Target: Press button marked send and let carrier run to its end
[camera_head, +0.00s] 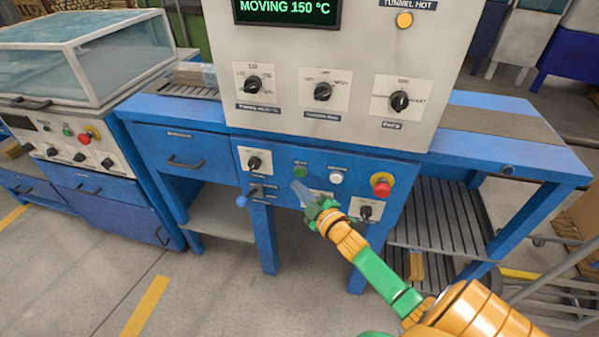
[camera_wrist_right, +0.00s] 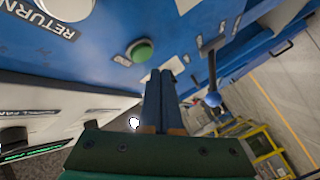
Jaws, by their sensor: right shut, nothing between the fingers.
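A green button (camera_head: 300,171) sits on the blue front panel (camera_head: 275,155) of the machine; its label is too small to read. It also shows in the wrist view (camera_wrist_right: 140,50), just beyond the fingertips. A white button (camera_head: 336,177) is to its right; in the wrist view its label reads RETURN. My right gripper (camera_head: 298,187) is shut and empty, with its tips just below and in front of the green button, apparently apart from it. The display (camera_head: 287,10) reads MOVING 150 °C. I cannot clearly make out the carrier. My left gripper is out of view.
A red stop button (camera_head: 382,184) on yellow and several black knobs surround the buttons. A blue-knobbed lever (camera_head: 242,200) stands out at lower left. The orange TUNNEL HOT lamp (camera_head: 404,20) is lit. A greyish object (camera_head: 209,75) lies on the left bed; the right bed (camera_head: 500,122) looks empty.

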